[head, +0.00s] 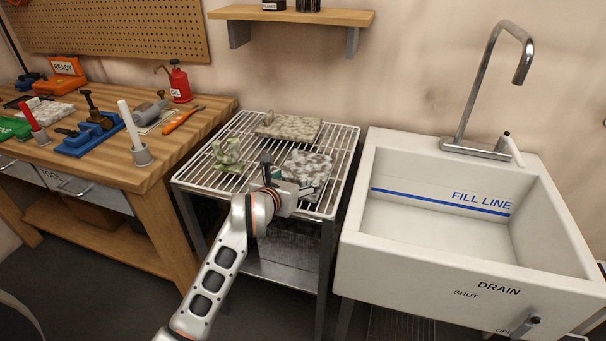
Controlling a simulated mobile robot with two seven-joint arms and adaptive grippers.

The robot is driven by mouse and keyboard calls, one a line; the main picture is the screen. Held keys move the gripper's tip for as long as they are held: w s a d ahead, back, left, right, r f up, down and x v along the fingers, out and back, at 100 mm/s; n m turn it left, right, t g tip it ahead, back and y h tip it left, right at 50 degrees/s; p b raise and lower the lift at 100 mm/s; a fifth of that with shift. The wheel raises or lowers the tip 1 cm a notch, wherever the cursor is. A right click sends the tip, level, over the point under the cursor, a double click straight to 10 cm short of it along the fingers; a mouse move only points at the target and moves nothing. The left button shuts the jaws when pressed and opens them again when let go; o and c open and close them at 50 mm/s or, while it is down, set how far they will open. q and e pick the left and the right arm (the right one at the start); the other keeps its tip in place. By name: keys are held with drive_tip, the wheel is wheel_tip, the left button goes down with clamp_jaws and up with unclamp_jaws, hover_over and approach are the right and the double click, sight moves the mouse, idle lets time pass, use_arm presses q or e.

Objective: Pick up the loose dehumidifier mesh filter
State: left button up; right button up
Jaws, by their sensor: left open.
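A wire rack stand (334,180) stands between the workbench and the sink. A flat grey-white, dust-mottled piece (308,162) lies on its right side, seemingly the mesh filter; I cannot make out mesh. A thicker beige speckled panel (290,126) lies at the back of the rack. A small greenish mottled object (228,154) sits at the left. My left gripper (284,171) is open over the front middle of the rack, right by the grey-white piece and partly hiding its near left edge. Whether they touch I cannot tell. My right gripper is not in view.
A white sink (400,220) with a tall faucet (490,80) stands close on the right. The wooden workbench (150,175) on the left holds several tools and a red oil can (180,85). A wall shelf (290,14) hangs above the rack.

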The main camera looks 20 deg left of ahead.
use_arm(q)
drive_tip(key=c, duration=1.3)
drive_tip(key=shift+o, duration=0.2)
drive_tip(key=shift+r, duration=0.1)
